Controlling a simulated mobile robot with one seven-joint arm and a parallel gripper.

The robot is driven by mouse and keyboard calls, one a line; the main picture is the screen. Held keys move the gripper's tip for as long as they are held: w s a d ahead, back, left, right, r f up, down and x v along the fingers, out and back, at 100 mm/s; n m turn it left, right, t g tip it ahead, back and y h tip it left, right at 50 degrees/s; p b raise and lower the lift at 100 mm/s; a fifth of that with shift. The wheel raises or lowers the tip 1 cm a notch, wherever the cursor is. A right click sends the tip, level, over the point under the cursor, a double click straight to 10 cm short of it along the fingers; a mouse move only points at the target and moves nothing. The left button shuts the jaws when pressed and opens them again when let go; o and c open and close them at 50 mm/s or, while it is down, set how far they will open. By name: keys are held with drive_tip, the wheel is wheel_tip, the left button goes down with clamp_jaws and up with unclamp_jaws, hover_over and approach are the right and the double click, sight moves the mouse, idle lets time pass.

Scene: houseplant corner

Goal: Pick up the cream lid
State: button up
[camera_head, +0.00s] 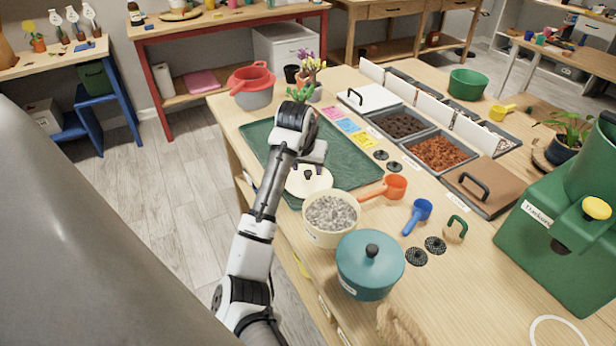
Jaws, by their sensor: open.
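The cream lid (298,187), round with a dark knob on top, lies at the near edge of the green tray (352,165), just behind the cream pot. The arm crosses in front of its left part. My gripper (312,162) is over the tray, close to the far side of the lid and its knob. It is open and nothing shows between its fingers. The fingertips are small and partly hidden, so I cannot tell whether they touch the knob.
A cream pot of grey gravel (331,213) and a teal lidded pot (370,268) stand nearest. An orange scoop (394,186) and a blue scoop (418,214) lie to the right. Small potted plants (312,75) and a red-and-grey pot (251,92) stand behind the tray.

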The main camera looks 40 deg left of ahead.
drive_tip(key=shift+x, duration=1.05)
clamp_jaws()
